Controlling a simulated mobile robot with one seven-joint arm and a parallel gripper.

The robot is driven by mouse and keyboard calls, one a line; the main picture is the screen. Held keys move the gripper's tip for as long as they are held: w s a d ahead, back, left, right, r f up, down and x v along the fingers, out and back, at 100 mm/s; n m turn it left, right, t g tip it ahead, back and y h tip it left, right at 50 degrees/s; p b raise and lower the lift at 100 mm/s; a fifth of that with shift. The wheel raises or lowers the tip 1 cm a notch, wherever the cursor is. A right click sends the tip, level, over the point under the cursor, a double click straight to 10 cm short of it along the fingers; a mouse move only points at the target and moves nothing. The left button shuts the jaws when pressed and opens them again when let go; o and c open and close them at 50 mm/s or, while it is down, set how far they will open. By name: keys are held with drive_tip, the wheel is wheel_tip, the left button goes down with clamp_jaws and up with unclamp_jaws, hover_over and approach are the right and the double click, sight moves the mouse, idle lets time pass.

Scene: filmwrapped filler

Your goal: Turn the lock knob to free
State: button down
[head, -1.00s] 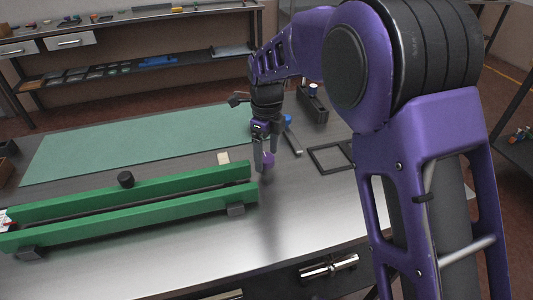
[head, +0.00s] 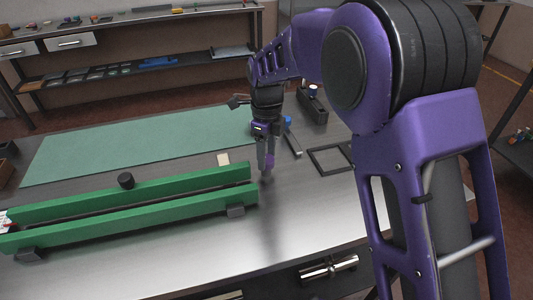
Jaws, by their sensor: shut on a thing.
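A small purple knob (head: 270,160) stands at the right end of the green rails, just past them on the metal bench. My gripper (head: 266,172) points down over it, with its fingers seen nearly edge-on. It is shut on the purple knob, which is partly hidden by the fingers. The knob's markings and exact position are too small to tell.
A green mat (head: 140,145) covers the back of the bench. A flat dark frame (head: 330,158) and a black holder (head: 312,105) lie right of the gripper. The front of the bench is clear.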

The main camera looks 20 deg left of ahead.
drive_tip(key=n+p, duration=0.1)
drive_tip(key=n, duration=0.3)
drive_tip(key=shift+r+p, duration=0.1)
drive_tip(key=shift+p, duration=0.25)
drive_tip(key=n+p, duration=0.1)
drive_tip(key=n, duration=0.3)
drive_tip(key=shift+n, duration=0.3)
drive_tip(key=n+p, duration=0.1)
drive_tip(key=n, duration=0.3)
drive_tip(key=shift+n, duration=0.3)
drive_tip(key=n, duration=0.4)
drive_tip(key=shift+a+n, duration=0.1)
drive_tip(key=shift+n, duration=0.2)
drive_tip(key=shift+c, duration=1.3)
unclamp_jaws()
